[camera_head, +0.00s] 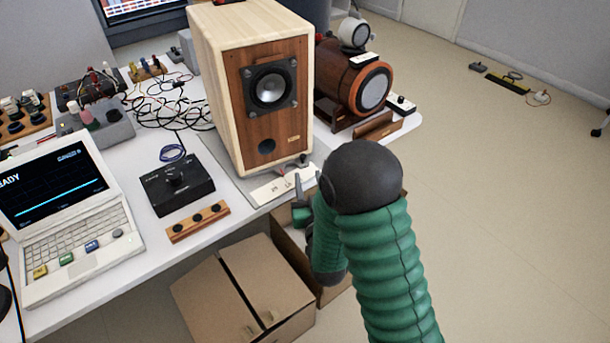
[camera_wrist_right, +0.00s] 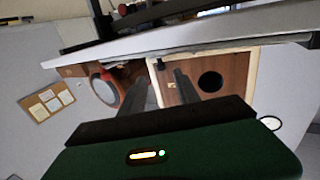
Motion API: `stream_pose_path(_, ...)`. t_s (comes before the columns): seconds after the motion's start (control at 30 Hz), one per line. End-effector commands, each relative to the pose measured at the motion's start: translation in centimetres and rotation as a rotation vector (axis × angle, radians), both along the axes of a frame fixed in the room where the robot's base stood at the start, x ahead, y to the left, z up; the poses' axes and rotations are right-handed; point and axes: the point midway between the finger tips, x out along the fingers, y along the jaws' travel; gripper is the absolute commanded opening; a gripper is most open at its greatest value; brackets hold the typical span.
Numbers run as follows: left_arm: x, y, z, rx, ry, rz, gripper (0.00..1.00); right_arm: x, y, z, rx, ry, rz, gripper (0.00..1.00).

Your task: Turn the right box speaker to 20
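The box speaker (camera_head: 224,75) is a pale wood cabinet with a brown front, a round driver and a dark port. It stands upright on a grey base at the table's front edge. A white scale label (camera_head: 272,187) lies below its front; its marks are too small to read surely. My right gripper (camera_head: 302,184) is just in front of the base's right part, partly hidden by my arm. In the right wrist view the fingers (camera_wrist_right: 158,82) are spread and empty, pointing at the speaker's lower front (camera_wrist_right: 228,77). I cannot tell if they touch anything. My left gripper is out of view.
A barrel-shaped speaker (camera_head: 342,82) stands to the right. A black control box (camera_head: 177,186), a wooden block with knobs (camera_head: 198,221) and a laptop (camera_head: 70,210) are to the left. Cardboard boxes (camera_head: 245,290) stand on the floor below the table edge. The floor at right is mostly clear.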

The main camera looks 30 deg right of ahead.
Motion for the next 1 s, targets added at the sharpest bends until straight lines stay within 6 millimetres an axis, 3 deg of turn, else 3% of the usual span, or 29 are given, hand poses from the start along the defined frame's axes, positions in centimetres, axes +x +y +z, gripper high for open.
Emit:
stream_pose_path(0.1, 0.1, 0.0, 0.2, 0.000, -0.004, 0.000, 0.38, 2.8, -1.3, 0.3, 0.000, -0.003, -0.001, 0.38)
stream_pose_path(0.3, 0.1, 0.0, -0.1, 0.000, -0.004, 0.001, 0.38, 5.6, -2.5, 0.3, 0.000, -0.001, 0.000, 0.38)
stream_pose_path(0.6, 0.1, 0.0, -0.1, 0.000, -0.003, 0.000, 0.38, 6.1, -2.7, 0.4, 0.000, 0.000, 0.000, 0.38)
stream_pose_path(0.9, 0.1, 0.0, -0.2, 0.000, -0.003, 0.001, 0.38, 6.1, -2.7, 0.3, 0.001, 0.000, 0.000, 0.02)
stream_pose_path(1.0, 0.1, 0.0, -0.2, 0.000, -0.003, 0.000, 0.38, 6.1, -2.7, 0.3, 0.001, 0.000, 0.000, 0.00)
